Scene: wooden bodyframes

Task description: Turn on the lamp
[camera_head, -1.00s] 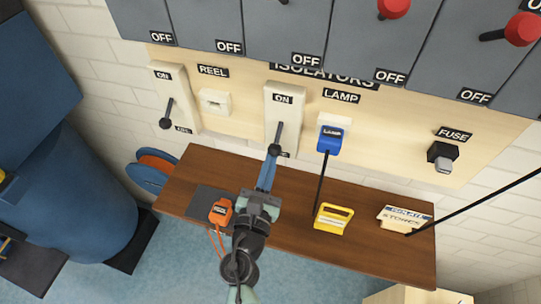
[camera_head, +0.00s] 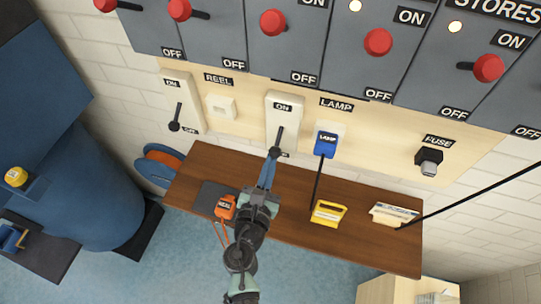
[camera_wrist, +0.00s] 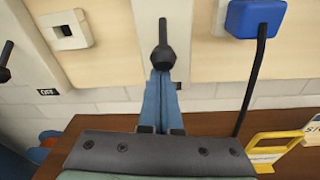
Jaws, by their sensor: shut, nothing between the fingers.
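A second lever switch (camera_head: 178,108) on the left points down to OFF. Grey isolator boxes with red knobs (camera_head: 272,22) hang above. An orange meter (camera_head: 225,206) lies on the shelf (camera_head: 285,228) and a stores card (camera_head: 393,214) stands on it. A fuse holder (camera_head: 429,161) is at right.

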